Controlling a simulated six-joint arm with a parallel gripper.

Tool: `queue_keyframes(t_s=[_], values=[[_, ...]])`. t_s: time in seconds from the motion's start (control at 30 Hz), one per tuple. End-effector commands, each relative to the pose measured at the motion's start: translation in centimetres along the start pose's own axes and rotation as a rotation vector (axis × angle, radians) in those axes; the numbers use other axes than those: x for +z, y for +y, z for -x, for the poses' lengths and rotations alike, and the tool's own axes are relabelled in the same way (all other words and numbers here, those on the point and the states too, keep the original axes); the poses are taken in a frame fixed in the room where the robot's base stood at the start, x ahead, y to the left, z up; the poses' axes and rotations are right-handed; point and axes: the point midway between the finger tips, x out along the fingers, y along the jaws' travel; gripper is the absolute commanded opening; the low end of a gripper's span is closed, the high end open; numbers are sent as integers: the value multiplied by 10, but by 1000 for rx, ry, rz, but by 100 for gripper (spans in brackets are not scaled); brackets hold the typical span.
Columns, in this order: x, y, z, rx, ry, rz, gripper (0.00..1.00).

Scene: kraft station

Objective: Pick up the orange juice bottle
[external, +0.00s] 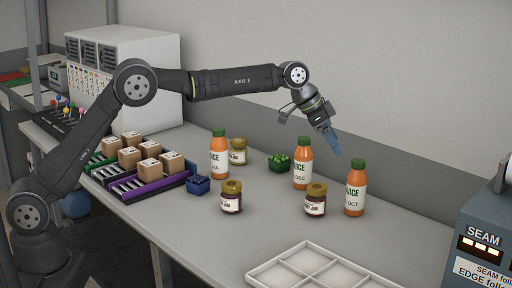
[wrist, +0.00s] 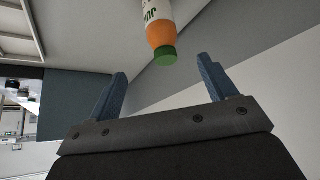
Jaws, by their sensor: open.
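Three orange juice bottles with green caps stand upright on the grey table: one at the left (external: 219,158), one labelled DEC (external: 302,168) in the middle, and one labelled OCT (external: 355,192) at the right. My gripper (external: 332,146) points down and to the right, above and between the DEC and OCT bottles. In the wrist view my gripper (wrist: 162,68) is open, its blue fingers apart and empty. One juice bottle (wrist: 159,28) lies ahead of the gap, its green cap nearest the fingers; its upper end is cut off and its month is not readable.
Jars (external: 231,197), (external: 316,199) and a pale jar (external: 237,151) stand near the bottles. Green (external: 280,163) and blue (external: 198,185) small containers sit among them. A white divided tray (external: 262,277) lies at the front. A blue SEAM machine (external: 478,215) stands at the right.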

Motion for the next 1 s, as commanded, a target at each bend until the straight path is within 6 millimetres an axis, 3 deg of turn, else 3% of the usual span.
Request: queue_keyframes(t_s=[0.1, 0.33, 0.67, 1.0], values=[[1, 0, -27, 1, -3, 0, 77], [1, 0, -68, 0, -2, 0, 77], [1, 0, -91, 0, -1, 0, 77], [5, -3, -133, -1, -1, 0, 77]])
